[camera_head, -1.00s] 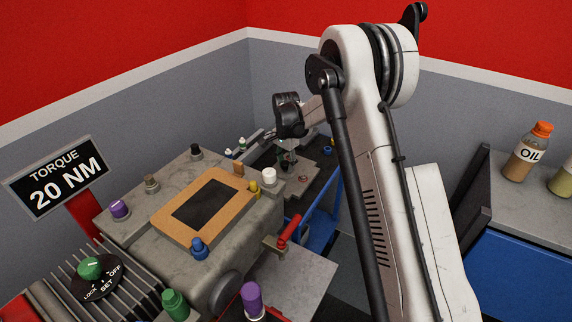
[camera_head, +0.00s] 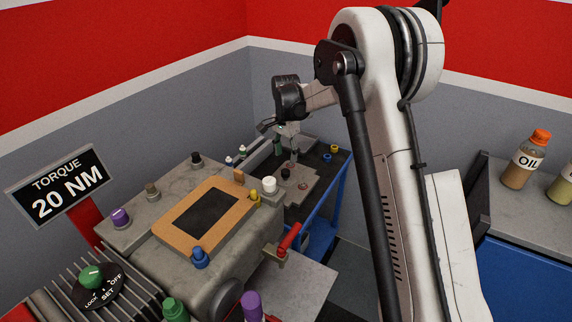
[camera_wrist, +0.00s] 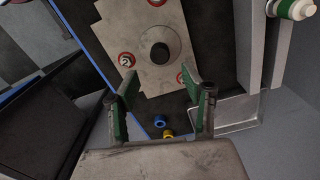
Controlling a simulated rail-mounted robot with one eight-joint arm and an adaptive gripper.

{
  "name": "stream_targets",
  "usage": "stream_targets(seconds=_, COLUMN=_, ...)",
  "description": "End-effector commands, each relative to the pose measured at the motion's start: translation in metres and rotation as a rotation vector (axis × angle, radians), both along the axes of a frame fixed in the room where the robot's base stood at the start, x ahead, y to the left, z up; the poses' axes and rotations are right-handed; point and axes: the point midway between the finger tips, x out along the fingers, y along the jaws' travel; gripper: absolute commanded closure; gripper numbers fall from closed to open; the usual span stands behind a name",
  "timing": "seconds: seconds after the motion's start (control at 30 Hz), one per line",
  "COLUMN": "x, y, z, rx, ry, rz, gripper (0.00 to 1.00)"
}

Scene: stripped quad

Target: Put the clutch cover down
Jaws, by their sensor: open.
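The clutch cover, seemingly the grey plate (camera_head: 306,184) with a round central boss, lies flat on the dark top of the blue cart. In the wrist view the cover (camera_wrist: 120,38) shows its boss and several red-ringed holes. My gripper (camera_head: 293,150) is above the cover in the head view. In the wrist view my gripper (camera_wrist: 158,80) is open, its green-padded fingers spread and nothing between them. The boss is beyond the fingertips, clear of both pads. The height of the gap cannot be told.
A blue ring (camera_wrist: 160,120) and a yellow ring (camera_wrist: 168,134) lie on the cart (camera_head: 338,190). A grey machine with a tan-framed panel (camera_head: 178,231) and several coloured knobs stands close on the left. An oil bottle (camera_head: 524,165) stands on the right bench.

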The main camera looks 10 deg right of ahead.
Motion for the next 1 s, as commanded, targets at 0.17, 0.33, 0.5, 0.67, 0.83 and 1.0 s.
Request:
stream_targets(seconds=0.17, x=0.0, y=0.0, z=0.027, rx=0.0, ry=0.0, rz=0.0, gripper=0.56)
stream_targets(seconds=0.33, x=-0.001, y=0.0, z=0.039, rx=0.0, ry=-0.001, rz=0.002, gripper=0.56)
stream_targets(seconds=0.5, x=-0.014, y=-0.001, z=0.062, rx=0.0, ry=-0.024, rz=0.038, gripper=0.56)
stream_targets(seconds=0.67, x=-0.045, y=-0.003, z=0.103, rx=-0.002, ry=-0.079, rz=0.119, gripper=0.56)
stream_targets(seconds=0.83, x=-0.084, y=-0.006, z=0.143, rx=-0.012, ry=-0.141, rz=0.214, gripper=0.56)
stream_targets(seconds=1.0, x=-0.128, y=-0.008, z=0.175, rx=-0.027, ry=-0.202, rz=0.309, gripper=0.56)
